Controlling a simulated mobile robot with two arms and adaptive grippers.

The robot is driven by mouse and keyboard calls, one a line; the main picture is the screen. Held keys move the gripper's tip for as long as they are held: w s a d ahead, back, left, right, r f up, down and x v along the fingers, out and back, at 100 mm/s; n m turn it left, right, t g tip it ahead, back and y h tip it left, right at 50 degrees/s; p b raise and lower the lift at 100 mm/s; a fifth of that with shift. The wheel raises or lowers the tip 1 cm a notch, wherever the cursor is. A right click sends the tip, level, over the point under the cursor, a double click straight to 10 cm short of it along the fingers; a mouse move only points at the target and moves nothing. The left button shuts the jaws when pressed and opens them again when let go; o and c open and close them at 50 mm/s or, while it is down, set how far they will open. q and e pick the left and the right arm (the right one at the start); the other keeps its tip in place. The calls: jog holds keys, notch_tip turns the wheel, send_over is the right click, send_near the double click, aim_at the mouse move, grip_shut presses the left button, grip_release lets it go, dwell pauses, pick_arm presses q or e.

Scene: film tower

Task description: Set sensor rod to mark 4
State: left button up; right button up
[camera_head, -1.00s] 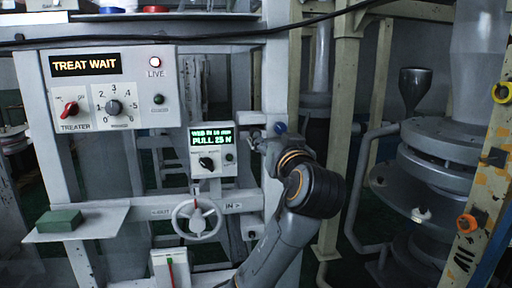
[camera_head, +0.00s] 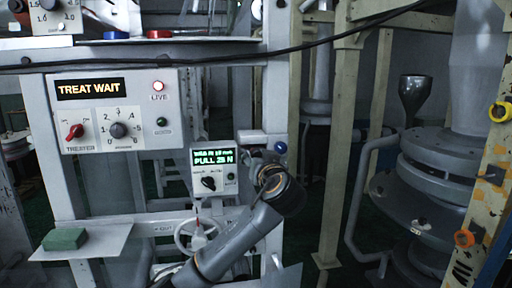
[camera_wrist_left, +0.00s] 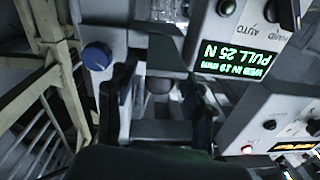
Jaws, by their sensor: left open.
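My left gripper (camera_head: 256,160) is beside the right edge of the small display box (camera_head: 214,170), just below a grey block (camera_head: 258,137) with a blue knob (camera_head: 280,147). In the left wrist view, the gripper (camera_wrist_left: 160,97) has its dark fingers apart, with a rounded grey knob (camera_wrist_left: 159,84) visible between them. I cannot tell whether they touch it. The blue knob (camera_wrist_left: 97,55) is outside the fingers, at left. The display (camera_wrist_left: 235,65) shows upside down and reads PULL 25 N. I cannot surely pick out the sensor rod or its marks. My right gripper is not in view.
A treater panel (camera_head: 116,110) reads TREAT WAIT with a lit LIVE lamp. A handwheel (camera_head: 198,235) is below the display box, partly behind my arm. A green block (camera_head: 65,238) lies on a shelf at left. A black cable (camera_head: 340,32) crosses above. A cream post (camera_head: 335,150) stands at right.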

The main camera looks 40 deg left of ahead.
pick_arm(q)
jog(key=shift+w+a, duration=0.4)
jog(key=shift+a, duration=0.05)
grip_shut()
jog(key=shift+d+f+b, duration=0.2)
jog(key=shift+f+b, duration=0.1)
jog(key=shift+b, duration=0.55)
jog(key=shift+s+r, duration=0.2)
grip_release()
jog(key=v, duration=1.2)
